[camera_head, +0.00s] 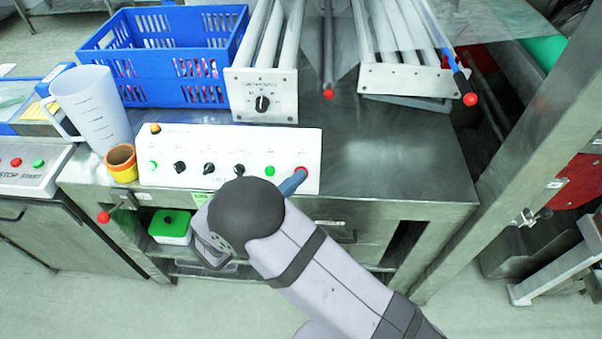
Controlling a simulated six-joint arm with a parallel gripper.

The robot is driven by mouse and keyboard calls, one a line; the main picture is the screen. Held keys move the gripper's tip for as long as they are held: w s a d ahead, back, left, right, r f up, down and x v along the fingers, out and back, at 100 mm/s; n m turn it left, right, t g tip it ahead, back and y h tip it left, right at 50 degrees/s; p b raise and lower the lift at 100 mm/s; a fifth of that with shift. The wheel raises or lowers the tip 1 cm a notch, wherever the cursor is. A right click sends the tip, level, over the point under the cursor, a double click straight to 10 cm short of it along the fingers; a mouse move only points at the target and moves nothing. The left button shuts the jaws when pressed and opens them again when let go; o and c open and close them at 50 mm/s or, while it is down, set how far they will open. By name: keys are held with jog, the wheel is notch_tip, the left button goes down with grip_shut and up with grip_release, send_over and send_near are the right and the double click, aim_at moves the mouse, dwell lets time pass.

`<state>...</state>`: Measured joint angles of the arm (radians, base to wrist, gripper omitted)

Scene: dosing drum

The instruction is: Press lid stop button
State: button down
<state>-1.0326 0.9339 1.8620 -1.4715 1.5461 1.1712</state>
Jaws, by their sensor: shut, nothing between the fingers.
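A white control panel (215,150) stands at the front of the metal table. It bears a red button (301,169) at its right end, a green button (269,171) beside that, several black knobs, and another green button at the left end. The labels are too small to read, so I cannot tell which button is the lid stop. The blue-grey tip of my gripper (292,183) is just in front of the red button and overlaps its lower left edge. I cannot tell whether they touch. My arm hides most of the gripper; it is shut and empty.
A measuring jug (93,105) and a yellow-orange cup (121,162) stand left of the panel. A blue crate (165,60) and roller units (262,97) are behind it. A second panel (30,170) with red and green buttons is at far left. The tabletop at right is clear.

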jog(key=shift+w+f+b, duration=0.3)
jog(key=shift+w+b, duration=0.05)
jog(key=shift+b, duration=0.1)
dwell(0.6)
jog(key=shift+s+r, duration=0.1)
jog(key=shift+r, duration=0.05)
dwell(0.3)
jog(key=shift+s+r+p, duration=0.35)
jog(key=shift+s+r, duration=0.05)
jog(key=shift+s, duration=0.2)
jog(key=shift+s, duration=0.1)
jog(key=s+r+p, duration=0.1)
jog(key=s, duration=0.1)
jog(key=s+r+p, duration=0.1)
jog(key=s+r, duration=0.1)
dwell(0.6)
jog(key=shift+f, duration=0.1)
dwell(0.4)
